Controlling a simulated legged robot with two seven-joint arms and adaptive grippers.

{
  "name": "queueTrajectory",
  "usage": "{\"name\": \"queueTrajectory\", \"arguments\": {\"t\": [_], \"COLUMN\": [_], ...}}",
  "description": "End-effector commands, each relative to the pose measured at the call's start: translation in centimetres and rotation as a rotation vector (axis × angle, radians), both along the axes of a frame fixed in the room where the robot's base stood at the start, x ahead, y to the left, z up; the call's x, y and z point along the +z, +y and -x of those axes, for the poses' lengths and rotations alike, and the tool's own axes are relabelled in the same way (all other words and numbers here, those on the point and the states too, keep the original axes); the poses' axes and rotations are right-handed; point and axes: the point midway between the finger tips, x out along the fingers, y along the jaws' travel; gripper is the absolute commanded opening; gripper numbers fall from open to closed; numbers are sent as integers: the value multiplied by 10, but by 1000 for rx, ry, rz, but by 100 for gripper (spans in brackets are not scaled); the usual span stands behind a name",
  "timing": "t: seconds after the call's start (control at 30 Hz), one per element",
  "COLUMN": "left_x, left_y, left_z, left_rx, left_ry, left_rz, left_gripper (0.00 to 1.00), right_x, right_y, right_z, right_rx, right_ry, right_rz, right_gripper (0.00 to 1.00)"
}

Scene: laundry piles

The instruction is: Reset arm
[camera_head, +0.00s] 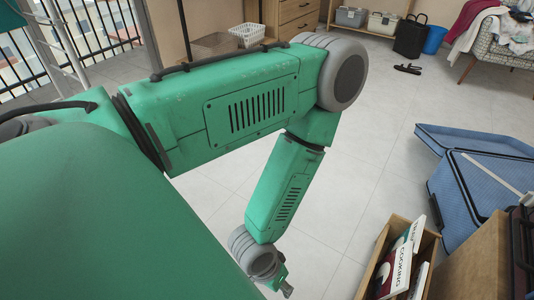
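My green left arm comes in from the left and bends down at a grey elbow joint. My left gripper (287,291) is at the bottom middle, mostly cut off by the frame edge and hidden by the wrist. Whether it is open or shut does not show, and I see nothing held in it. It hangs above the tiled floor (380,150). My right arm and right gripper are not in view.
A wooden drawer unit (290,20), baskets, a black bag (410,37) and a clothes-laden armchair (492,48) stand far back. The middle floor is clear.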

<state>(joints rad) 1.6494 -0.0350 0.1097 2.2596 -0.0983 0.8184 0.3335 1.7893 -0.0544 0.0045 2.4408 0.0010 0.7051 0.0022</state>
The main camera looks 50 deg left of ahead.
Motion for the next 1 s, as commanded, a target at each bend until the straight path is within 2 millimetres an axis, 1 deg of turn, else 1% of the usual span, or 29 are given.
{"name": "queueTrajectory", "arguments": {"t": [0.03, 0.1, 0.2, 0.23, 0.33, 0.53, 0.67, 0.77, 0.87, 0.97, 1.0], "left_x": [15, 31, 46, 48, 51, 50, 56, 70, 92, 122, 136], "left_y": [22, 46, 66, 69, 72, 72, 71, 71, 71, 71, 71], "left_z": [11, 26, 40, 42, 45, 45, 45, 45, 43, 43, 43], "left_rx": [-78, -167, -242, -255, -272, -272, -271, -271, -270, -270, -270], "left_ry": [28, 67, 105, 112, 121, 119, 118, 118, 120, 119, 119], "left_rz": [-72, -150, -209, -217, -228, -226, -226, -225, -224, -224, -224], "left_gripper": [34, 34, 34, 34, 34, 34, 34, 34, 34, 34, 34], "right_x": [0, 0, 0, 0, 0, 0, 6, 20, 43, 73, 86], "right_y": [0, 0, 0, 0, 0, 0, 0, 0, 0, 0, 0], "right_z": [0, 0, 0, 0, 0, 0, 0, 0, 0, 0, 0], "right_rx": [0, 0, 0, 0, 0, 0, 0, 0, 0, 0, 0], "right_ry": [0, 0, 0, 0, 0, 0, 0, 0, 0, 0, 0], "right_rz": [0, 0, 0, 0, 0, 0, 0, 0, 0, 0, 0], "right_gripper": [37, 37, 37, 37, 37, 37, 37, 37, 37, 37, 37]}}
